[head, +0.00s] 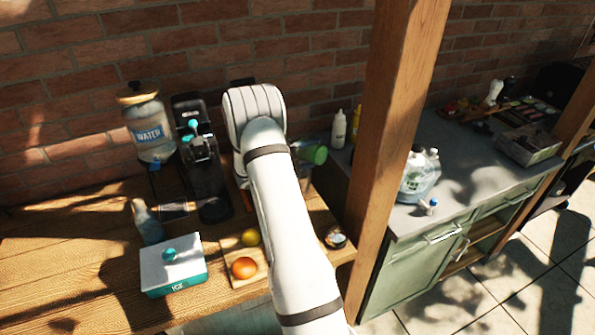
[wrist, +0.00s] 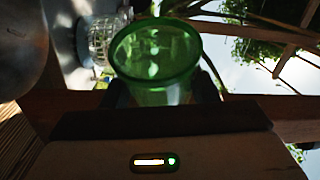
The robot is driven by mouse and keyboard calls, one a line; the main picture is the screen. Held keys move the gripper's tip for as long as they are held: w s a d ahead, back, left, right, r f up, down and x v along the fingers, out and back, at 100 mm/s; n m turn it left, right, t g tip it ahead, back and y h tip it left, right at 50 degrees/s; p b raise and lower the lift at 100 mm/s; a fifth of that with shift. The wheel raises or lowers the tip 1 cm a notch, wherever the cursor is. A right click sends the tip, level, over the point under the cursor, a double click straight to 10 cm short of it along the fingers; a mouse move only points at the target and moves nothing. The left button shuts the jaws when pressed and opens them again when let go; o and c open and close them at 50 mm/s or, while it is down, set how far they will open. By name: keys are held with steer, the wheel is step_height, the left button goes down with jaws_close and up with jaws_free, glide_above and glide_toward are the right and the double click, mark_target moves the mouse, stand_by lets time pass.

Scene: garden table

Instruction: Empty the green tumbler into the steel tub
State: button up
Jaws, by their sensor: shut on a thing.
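The green tumbler (wrist: 155,62) is see-through and sits between the two dark fingers of my gripper (wrist: 162,90), which is shut on it. Its round mouth shows in the wrist view, and I cannot tell what is inside. In the head view the tumbler (head: 316,155) shows just right of my white arm, tipped well over on its side. My arm hides most of the gripper there. A large grey rounded metal surface (wrist: 18,45) at the left edge of the wrist view may be the steel tub. I cannot make out the tub clearly in the head view.
A wooden post (head: 395,120) stands right of the tumbler. Beyond it, a clear water jug (head: 418,178) is on the grey counter (head: 480,180). Left of my arm are a black coffee machine (head: 205,165), a water dispenser (head: 148,130), an ice box (head: 172,265) and an orange (head: 244,268).

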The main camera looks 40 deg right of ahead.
steer(key=shift+w+r+n, duration=0.2)
steer(key=shift+n, duration=0.4)
stand_by(0.6)
